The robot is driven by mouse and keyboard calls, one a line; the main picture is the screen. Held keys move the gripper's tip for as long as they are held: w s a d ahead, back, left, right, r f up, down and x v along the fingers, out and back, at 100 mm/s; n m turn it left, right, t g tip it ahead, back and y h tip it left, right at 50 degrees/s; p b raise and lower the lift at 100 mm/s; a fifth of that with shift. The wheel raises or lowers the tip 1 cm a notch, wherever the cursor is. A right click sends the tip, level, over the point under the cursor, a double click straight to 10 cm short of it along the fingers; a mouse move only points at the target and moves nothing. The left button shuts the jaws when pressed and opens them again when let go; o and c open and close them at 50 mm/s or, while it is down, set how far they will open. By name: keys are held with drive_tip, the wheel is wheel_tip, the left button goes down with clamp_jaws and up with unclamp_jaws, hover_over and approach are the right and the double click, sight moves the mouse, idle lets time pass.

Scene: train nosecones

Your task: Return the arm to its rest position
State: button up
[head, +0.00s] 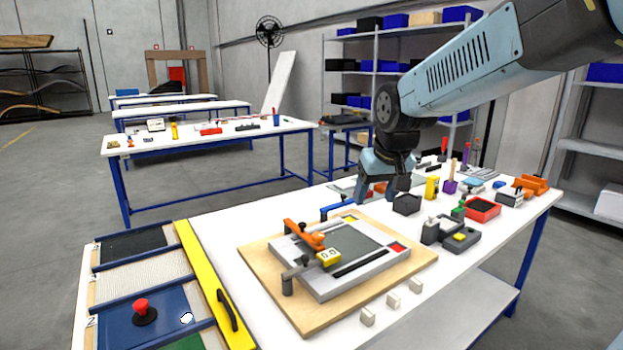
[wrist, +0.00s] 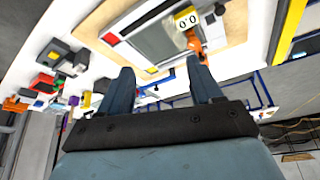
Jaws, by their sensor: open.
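My arm reaches in from the upper right of the head view. My gripper (head: 374,190) hangs above the white table, behind the wooden board. In the wrist view, my gripper (wrist: 165,92) shows two blue fingers spread apart with nothing between them. A grey framed panel (head: 340,255) lies on the wooden board (head: 320,318), with an orange clamp (head: 304,235) and a yellow block marked with digits (head: 329,258) on it. The panel also shows in the wrist view (wrist: 150,40), beyond the fingertips.
Close to my gripper stand a black bin (head: 406,205) and a yellow item (head: 432,187). A red bin (head: 482,209) and a grey device (head: 452,234) stand to the right. A yellow rail with a handle (head: 207,285) borders the table's left. Blue-legged tables (head: 210,145) stand behind.

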drive_tip(key=s+d, duration=0.3)
drive_tip(key=s, duration=0.3)
drive_tip(key=s+d+m, duration=0.1)
drive_tip(key=s+d, duration=0.2)
drive_tip(key=s, duration=0.3)
drive_tip(key=s+d+m+h, duration=0.1)
drive_tip(key=s+d, duration=0.2)
drive_tip(key=s, duration=0.4)
drive_tip(key=shift+d+r+t, duration=0.25)
drive_tip(key=shift+d+t, duration=0.1)
drive_tip(key=shift+t, duration=0.05)
idle(1.0)
